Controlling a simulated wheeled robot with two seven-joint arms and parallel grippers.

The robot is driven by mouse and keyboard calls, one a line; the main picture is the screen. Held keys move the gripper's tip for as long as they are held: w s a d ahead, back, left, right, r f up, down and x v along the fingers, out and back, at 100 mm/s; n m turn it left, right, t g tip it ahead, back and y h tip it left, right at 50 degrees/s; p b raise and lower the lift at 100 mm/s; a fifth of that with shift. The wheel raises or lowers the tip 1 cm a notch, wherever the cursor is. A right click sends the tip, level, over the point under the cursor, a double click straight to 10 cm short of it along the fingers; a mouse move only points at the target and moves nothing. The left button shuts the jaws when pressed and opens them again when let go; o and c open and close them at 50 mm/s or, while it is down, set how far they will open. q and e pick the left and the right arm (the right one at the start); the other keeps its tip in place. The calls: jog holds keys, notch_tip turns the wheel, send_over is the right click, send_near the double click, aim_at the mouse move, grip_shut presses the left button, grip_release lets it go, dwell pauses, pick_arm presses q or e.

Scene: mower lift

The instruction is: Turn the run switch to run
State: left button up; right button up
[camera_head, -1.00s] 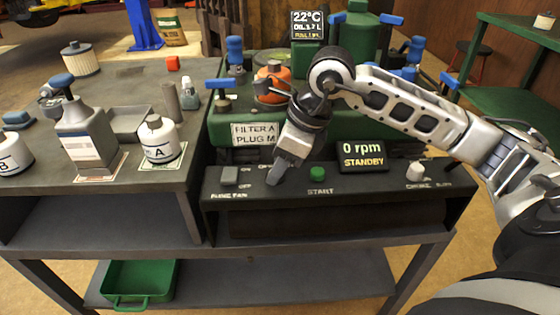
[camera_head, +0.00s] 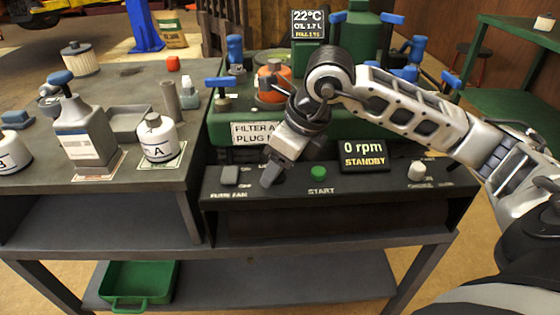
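My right gripper (camera_head: 270,178) comes in from the right and points down at the control panel (camera_head: 370,190), between a grey switch and the green START button (camera_head: 318,173). Its dark fingertips overlap in this view, so I cannot tell whether they are open or shut, or whether they touch the panel. The grey switch (camera_head: 230,175) stands left of the fingertips, with ON and OFF marks beside it and a fan label below. I cannot make out a run switch; the gripper hides part of the panel. My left gripper is not in view.
A display (camera_head: 362,156) reads 0 rpm STANDBY. A pale choke knob (camera_head: 417,171) stands at the panel's right. Behind is the green machine (camera_head: 225,128) with an orange part (camera_head: 272,82) and blue handles. Bottles, including bottle A (camera_head: 158,138), stand on the left bench.

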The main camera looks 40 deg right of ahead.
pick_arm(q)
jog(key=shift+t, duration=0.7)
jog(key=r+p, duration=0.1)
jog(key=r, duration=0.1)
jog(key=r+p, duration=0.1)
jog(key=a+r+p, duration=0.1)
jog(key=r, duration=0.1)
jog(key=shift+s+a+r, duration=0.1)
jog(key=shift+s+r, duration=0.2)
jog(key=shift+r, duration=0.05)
pick_arm(e)
jog(key=v, duration=1.6)
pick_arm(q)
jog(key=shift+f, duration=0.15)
pick_arm(e)
jog(key=shift+s+d+f, duration=0.1)
